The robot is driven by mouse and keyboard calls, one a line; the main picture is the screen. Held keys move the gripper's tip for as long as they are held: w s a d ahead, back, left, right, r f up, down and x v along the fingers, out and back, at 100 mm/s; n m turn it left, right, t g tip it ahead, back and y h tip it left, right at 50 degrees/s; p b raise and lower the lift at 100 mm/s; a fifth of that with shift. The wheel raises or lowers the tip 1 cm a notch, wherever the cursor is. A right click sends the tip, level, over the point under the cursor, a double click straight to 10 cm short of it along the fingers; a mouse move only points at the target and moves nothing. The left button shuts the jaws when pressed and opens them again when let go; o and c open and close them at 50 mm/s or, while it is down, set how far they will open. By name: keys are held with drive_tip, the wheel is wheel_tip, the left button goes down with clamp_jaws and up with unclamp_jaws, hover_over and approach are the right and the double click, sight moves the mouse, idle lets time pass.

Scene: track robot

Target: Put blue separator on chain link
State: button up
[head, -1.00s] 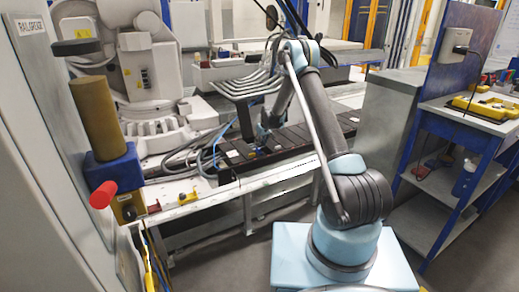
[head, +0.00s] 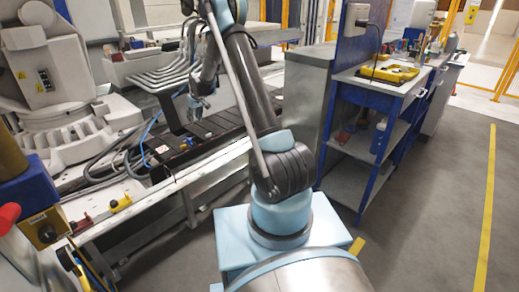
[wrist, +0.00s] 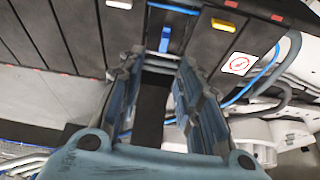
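The black cable chain (head: 215,128) lies along the track bench, its dark links close up in the wrist view (wrist: 215,28). A small blue piece (wrist: 165,40), perhaps the blue separator, sits among the links just beyond my fingertips. My gripper (wrist: 160,66) has its two fingers spread apart, with a dark gap between them. Pale bars cross between the tips; I cannot tell whether they belong to the chain. In the head view my gripper (head: 198,102) hangs low over the chain, too small to show its fingers.
A bent metal rack (head: 160,75) stands behind the chain. A large white robot (head: 60,90) and loose cables are at left. A grey cabinet (head: 305,100) and blue workbench (head: 345,95) are at right. Open floor (head: 440,200) lies right of my base.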

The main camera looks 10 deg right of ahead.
drive_tip(key=s+d+r+m, duration=0.1)
drive_tip(key=s+d+r, duration=0.55)
drive_tip(key=s, duration=0.25)
drive_tip(key=s+d+r+m+h, duration=0.1)
drive_tip(key=s+d+r, duration=0.4)
drive_tip(key=s+r, duration=0.35)
drive_tip(key=s+d+r+m, duration=0.1)
drive_tip(key=s+d+r, duration=0.45)
drive_tip(key=s, duration=0.45)
drive_tip(key=s+d+m+g, duration=0.1)
drive_tip(key=s+d, duration=0.2)
drive_tip(key=s, duration=0.6)
drive_tip(key=s+d, duration=0.3)
drive_tip(key=s, duration=0.5)
drive_tip(key=s+d+f+m, duration=0.1)
drive_tip(key=s+f, duration=0.2)
drive_tip(key=s, duration=0.5)
drive_tip(key=s+d+f+m+h, duration=0.1)
drive_tip(key=s+f, duration=0.3)
drive_tip(key=s, duration=0.4)
drive_tip(key=shift+d+g, duration=0.3)
drive_tip(key=shift+d, duration=0.1)
drive_tip(key=shift+f, duration=0.1)
drive_tip(key=shift+w+f, duration=0.15)
drive_tip(key=shift+w, duration=0.15)
